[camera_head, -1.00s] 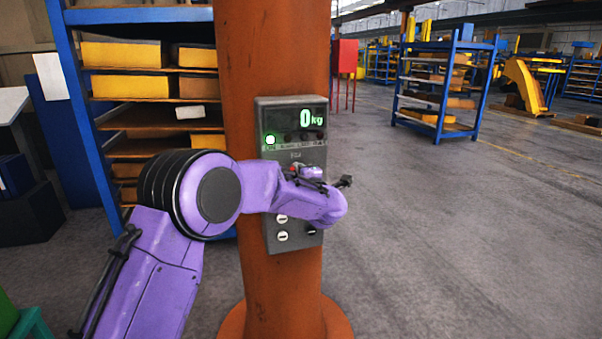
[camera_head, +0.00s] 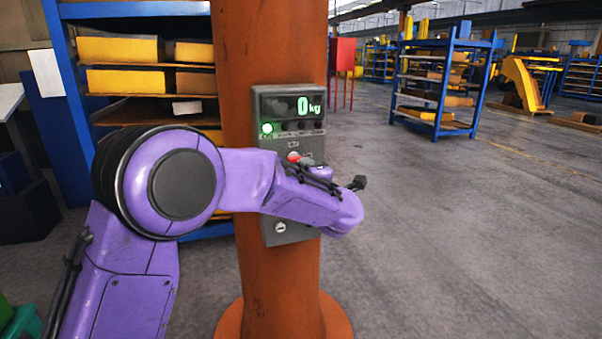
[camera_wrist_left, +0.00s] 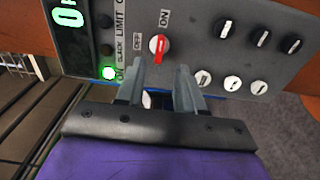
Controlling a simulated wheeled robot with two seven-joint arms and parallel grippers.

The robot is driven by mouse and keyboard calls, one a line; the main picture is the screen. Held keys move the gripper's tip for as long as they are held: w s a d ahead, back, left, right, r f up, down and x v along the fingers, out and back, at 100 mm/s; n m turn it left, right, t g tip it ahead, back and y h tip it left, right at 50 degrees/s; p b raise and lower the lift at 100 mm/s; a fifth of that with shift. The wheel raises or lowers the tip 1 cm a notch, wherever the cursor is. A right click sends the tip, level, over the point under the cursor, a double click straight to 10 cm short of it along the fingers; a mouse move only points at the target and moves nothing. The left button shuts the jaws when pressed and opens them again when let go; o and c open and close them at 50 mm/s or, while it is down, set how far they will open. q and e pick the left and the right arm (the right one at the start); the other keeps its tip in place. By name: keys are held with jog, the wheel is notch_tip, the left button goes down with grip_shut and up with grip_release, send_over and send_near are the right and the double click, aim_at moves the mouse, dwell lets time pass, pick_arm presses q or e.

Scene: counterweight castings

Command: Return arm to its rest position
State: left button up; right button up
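My left arm (camera_head: 172,184) is purple and bent across the head view, in front of a grey control panel (camera_head: 262,190) on an orange column. The arm hides part of the panel's lower half. My left gripper (camera_wrist_left: 157,72) shows in the left wrist view with its two grey fingers apart and nothing clearly held between them. A red and white rotary switch (camera_wrist_left: 158,46) labelled ON lies just beyond the fingertips. A small gap seems to separate them, but contact is hard to judge. The red switch also shows above my wrist in the head view (camera_head: 294,157). My right gripper is out of view.
The panel display (camera_head: 309,105) reads 0 kg and a green lamp (camera_head: 267,128) is lit. The orange column (camera_head: 277,45) stands directly ahead. A blue rack (camera_head: 150,12) with yellow boxes is behind it at left. Open floor (camera_head: 470,240) lies to the right.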

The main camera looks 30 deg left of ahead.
pick_arm(q)
jog(key=v, duration=0.3)
dwell(0.5)
